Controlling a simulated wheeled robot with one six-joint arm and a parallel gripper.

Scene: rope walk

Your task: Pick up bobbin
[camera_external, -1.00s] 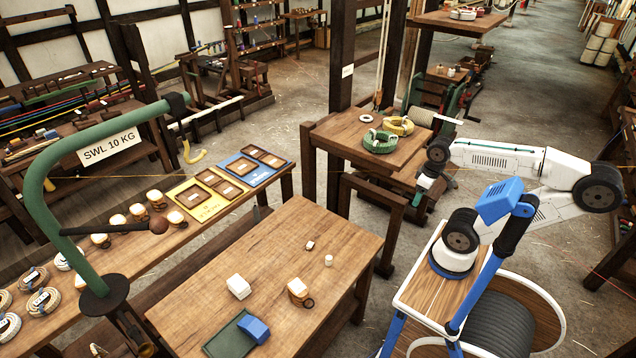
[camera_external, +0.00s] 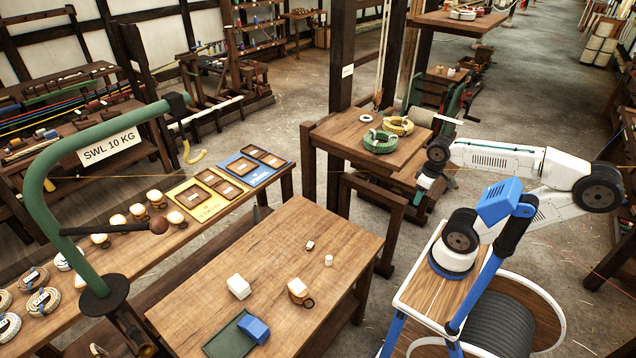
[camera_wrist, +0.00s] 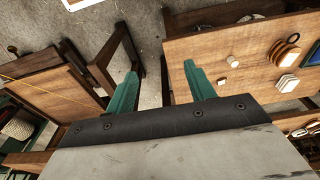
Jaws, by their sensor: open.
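A small pale cylinder (camera_external: 329,260), which looks like the bobbin, stands upright near the right side of the wooden work table (camera_external: 255,240). In the wrist view it appears to be the small pale piece (camera_wrist: 232,62) right of the fingers. My gripper (camera_external: 424,184) is beyond the table's right edge, well away from the cylinder. In the wrist view my gripper (camera_wrist: 162,76) has its two green fingers wide apart with nothing between them. Only floor and table legs show there.
A small white piece (camera_external: 310,245), a white block (camera_external: 239,287), a block with a dark ring (camera_external: 299,292) and a blue block (camera_external: 254,328) on a green tray (camera_external: 222,343) share the table. A higher table (camera_external: 345,131) with green and yellow coils (camera_external: 380,141) stands behind.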

